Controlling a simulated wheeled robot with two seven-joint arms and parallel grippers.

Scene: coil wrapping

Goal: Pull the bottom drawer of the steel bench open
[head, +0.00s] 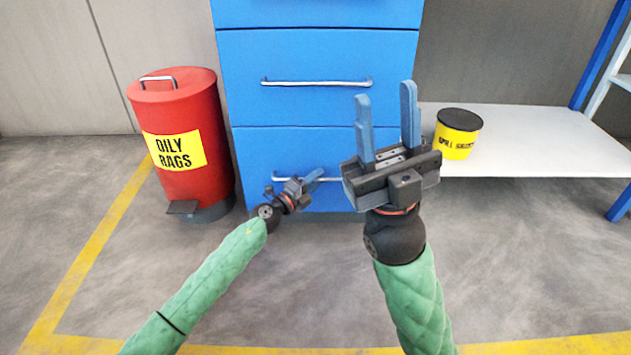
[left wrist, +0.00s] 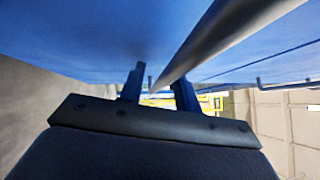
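The steel bench has blue drawer fronts, and its bottom drawer (head: 270,150) looks closed, flush with the front above. The bottom drawer's handle (head: 335,179) is a pale horizontal bar, partly hidden by my grippers. My left gripper (head: 314,179) is at the left part of this handle. In the left wrist view the handle (left wrist: 215,40) runs close to the fingers of my left gripper (left wrist: 158,85), which stand apart; whether they touch the bar I cannot tell. My right gripper (head: 386,95) is open and empty, raised nearer the camera, fingers pointing up.
Another drawer with a handle (head: 316,83) is above. A red oily-rags bin (head: 172,110) stands left of the drawers. A yellow tub (head: 457,140) with a black lid stands on a pale low shelf (head: 540,145) at the right. The floor in front is clear, with yellow lines.

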